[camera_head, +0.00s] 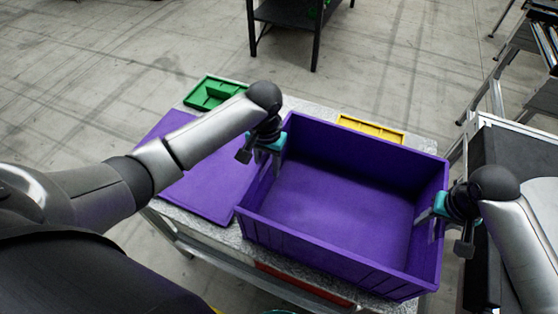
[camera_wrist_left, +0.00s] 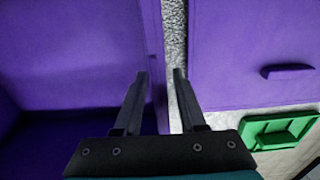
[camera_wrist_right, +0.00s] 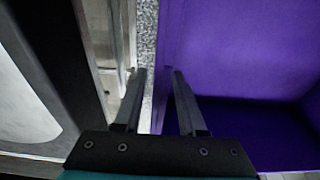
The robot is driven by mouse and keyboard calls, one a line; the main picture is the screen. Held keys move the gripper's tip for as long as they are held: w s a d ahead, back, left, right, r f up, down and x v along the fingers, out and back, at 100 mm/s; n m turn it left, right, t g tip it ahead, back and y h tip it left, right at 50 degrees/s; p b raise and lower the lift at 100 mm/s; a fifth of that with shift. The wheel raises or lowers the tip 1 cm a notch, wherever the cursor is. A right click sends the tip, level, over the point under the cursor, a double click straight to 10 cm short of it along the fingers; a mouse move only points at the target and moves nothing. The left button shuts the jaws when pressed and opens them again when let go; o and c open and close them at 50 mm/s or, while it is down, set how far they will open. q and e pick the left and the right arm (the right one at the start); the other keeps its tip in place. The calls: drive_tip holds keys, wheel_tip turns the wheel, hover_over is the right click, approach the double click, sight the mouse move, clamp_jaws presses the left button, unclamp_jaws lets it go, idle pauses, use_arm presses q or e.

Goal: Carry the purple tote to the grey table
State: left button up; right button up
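The purple tote (camera_head: 340,260) is an open, empty box sitting upright on a speckled grey surface (camera_head: 316,109). My left gripper (camera_head: 267,162) is at the tote's left wall, its fingers pointing down and apart. In the left wrist view the wall's edge (camera_wrist_left: 154,60) lies between the open fingers, with a strip of speckled surface showing beside it. My right gripper (camera_head: 432,214) is at the right wall. In the right wrist view its fingers are apart, with the wall's edge (camera_wrist_right: 163,60) between them. Neither gripper visibly pinches the wall.
A flat purple panel (camera_head: 205,185) and a green tray (camera_head: 212,92) lie left of the tote. A yellow tray (camera_head: 372,128) lies behind it. A black table (camera_head: 290,14) stands at the back. A dark-topped metal unit (camera_head: 510,150) stands close at right. Open floor lies behind.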

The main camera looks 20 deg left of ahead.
use_arm(q)
drive_tip(key=shift+r, duration=0.1)
wheel_tip(320, 180, up, 12)
drive_tip(key=shift+f, duration=0.2)
drive_tip(key=shift+r, duration=0.15)
use_arm(e)
drive_tip(key=shift+r, duration=0.5)
drive_tip(key=r, duration=0.3)
drive_tip(key=s+r, duration=0.1)
drive_tip(key=r, duration=0.7)
drive_tip(key=shift+s, duration=0.4)
drive_tip(key=shift+f, duration=0.1)
